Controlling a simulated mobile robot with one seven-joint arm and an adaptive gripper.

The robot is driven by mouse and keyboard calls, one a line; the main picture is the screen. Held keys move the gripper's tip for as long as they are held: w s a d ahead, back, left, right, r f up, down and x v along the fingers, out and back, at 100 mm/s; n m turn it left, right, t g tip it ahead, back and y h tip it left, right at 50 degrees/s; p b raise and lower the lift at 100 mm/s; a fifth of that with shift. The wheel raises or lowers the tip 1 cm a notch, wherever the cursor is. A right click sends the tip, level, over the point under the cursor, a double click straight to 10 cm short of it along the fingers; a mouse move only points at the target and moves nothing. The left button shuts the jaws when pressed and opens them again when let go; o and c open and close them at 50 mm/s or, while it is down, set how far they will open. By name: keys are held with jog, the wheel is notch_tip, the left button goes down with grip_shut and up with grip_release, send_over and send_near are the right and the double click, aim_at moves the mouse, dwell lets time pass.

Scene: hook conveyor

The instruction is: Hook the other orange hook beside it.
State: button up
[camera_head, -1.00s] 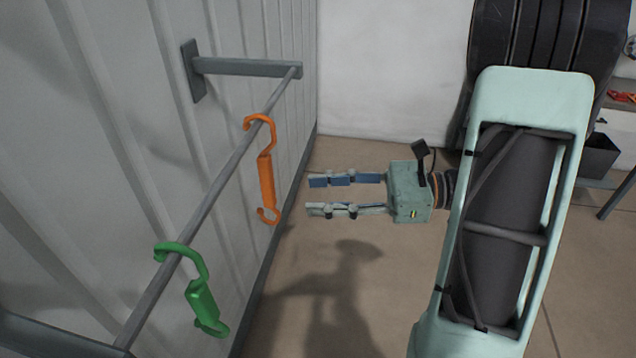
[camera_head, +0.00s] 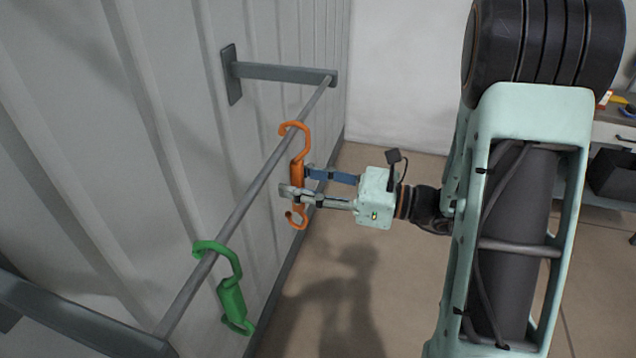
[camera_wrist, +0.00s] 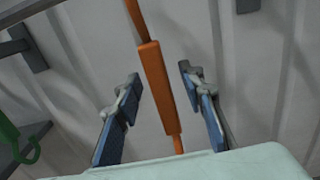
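An orange hook (camera_head: 297,172) hangs from a grey rail (camera_head: 232,221) by its upper curl. A green hook (camera_head: 231,299) hangs on the same rail, nearer to me. My gripper (camera_head: 297,181) has its fingers on either side of the orange hook's body. In the wrist view the orange hook (camera_wrist: 155,85) stands between the two open fingers, with a gap on both sides. The green hook (camera_wrist: 14,143) shows at the left edge there. No second orange hook is in view.
The rail is held off the ribbed grey wall (camera_head: 180,120) by a far bracket (camera_head: 285,73) and a near bracket (camera_head: 75,315). A workbench (camera_head: 612,135) stands at the far right. The floor right of the rail is clear.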

jog(key=shift+a, duration=0.2)
jog(key=shift+c, duration=0.2)
grip_shut()
jog(key=c, duration=0.7)
grip_release()
jog(key=shift+c, duration=0.2)
grip_shut()
jog(key=r+p, duration=0.1)
jog(key=p, duration=0.2)
jog(key=shift+d+r, duration=0.1)
jog(key=shift+d, duration=0.1)
jog(key=p, duration=0.3)
jog(key=shift+r, duration=0.35)
